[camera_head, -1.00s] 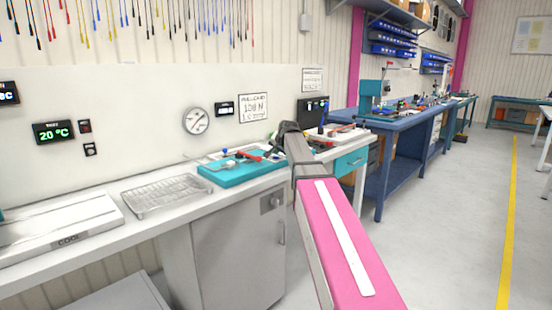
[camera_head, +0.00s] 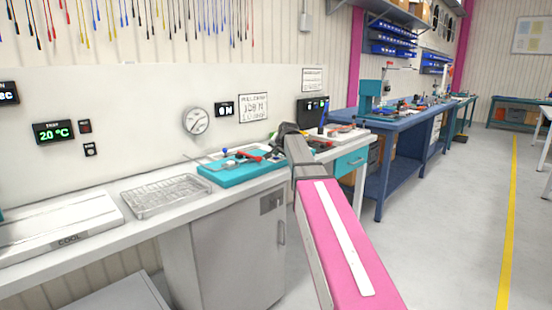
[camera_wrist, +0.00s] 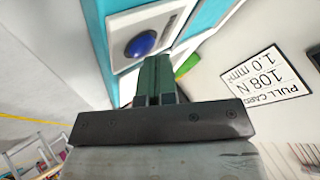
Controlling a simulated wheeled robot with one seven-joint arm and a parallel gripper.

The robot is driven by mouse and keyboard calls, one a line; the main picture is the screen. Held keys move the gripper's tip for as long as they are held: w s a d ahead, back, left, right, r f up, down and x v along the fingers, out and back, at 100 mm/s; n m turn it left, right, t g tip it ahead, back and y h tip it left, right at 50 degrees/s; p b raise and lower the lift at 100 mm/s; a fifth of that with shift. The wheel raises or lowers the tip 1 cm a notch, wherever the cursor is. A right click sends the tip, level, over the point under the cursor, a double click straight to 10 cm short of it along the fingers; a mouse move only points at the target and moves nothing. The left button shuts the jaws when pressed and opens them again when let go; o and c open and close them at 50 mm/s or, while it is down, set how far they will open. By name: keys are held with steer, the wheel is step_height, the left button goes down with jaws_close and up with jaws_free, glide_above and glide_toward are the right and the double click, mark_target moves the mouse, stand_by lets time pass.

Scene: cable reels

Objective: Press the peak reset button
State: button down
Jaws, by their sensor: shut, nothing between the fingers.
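A round blue button (camera_wrist: 140,43) sits in a dark ring on a white panel (camera_wrist: 159,21) in the wrist view. The panel belongs to a light blue housing (camera_wrist: 119,90). My gripper (camera_wrist: 157,62) is shut and empty, with its dark green fingers pressed together. In the wrist view the fingertips appear just below and right of the button; I cannot tell whether they touch it. In the head view my pink arm reaches over the bench's right end, and its far end hides the fingers. I cannot make out the button there.
A pull-card sign (camera_wrist: 266,76) is on the wall beside the housing. In the head view, a teal tray (camera_head: 240,176) with tools and a wire basket (camera_head: 166,197) lie on the white bench. A blue workbench (camera_head: 400,128) stands right; the floor in front is clear.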

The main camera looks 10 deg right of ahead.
steer(key=shift+r, duration=0.85)
steer(key=shift+r, duration=2.5)
